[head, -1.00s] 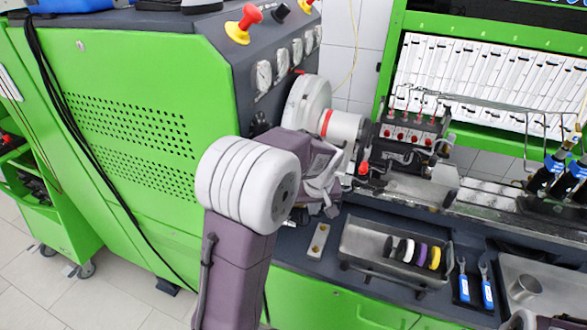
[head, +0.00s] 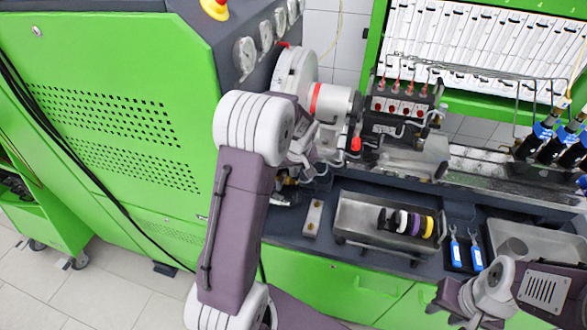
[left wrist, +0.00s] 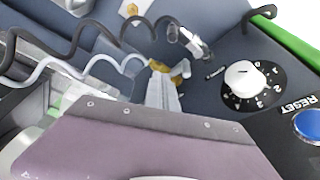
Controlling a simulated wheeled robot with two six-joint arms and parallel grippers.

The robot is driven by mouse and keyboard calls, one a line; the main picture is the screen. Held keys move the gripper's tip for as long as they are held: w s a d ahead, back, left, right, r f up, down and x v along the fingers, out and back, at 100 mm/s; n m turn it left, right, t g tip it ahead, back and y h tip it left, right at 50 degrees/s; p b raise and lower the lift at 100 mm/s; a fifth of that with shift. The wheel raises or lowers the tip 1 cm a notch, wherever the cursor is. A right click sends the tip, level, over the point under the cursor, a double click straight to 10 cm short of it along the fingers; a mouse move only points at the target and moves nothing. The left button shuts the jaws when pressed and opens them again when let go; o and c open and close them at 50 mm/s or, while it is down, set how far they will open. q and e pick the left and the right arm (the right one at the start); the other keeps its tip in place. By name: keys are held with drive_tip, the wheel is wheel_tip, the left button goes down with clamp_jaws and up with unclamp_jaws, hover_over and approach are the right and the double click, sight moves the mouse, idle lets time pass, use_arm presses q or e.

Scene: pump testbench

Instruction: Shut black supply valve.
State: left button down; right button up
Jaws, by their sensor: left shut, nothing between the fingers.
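In the left wrist view a black coiled hose (left wrist: 80,42) runs to a small metal valve fitting (left wrist: 190,42). I take this as the black supply valve; whether it is open or shut I cannot tell. My left gripper (left wrist: 163,92) points at the panel with its fingers together and empty. Its tips are close to brass fittings (left wrist: 158,66) at the end of a pale coiled hose (left wrist: 38,72). The metal valve is just beyond and right of the tips, apparently untouched. In the head view my own arm largely hides this spot. My right gripper (head: 436,306) shows small at lower right.
A white dial knob (left wrist: 244,78) and a blue reset button (left wrist: 309,124) sit right of the fittings. A black hook-shaped part (left wrist: 262,13) is at the upper right. A metal tray (head: 365,228) with coloured rings stands on the bench ledge.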

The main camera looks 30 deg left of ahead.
use_arm(q)
drive_tip(key=f, duration=0.1)
drive_tip(key=s+d+f, duration=0.1)
drive_tip(key=s+f, duration=0.1)
drive_tip(key=shift+s+d+f, duration=0.2)
drive_tip(key=shift+d+f, duration=0.1)
drive_tip(key=shift+f, duration=0.05)
drive_tip(key=shift+a, duration=0.1)
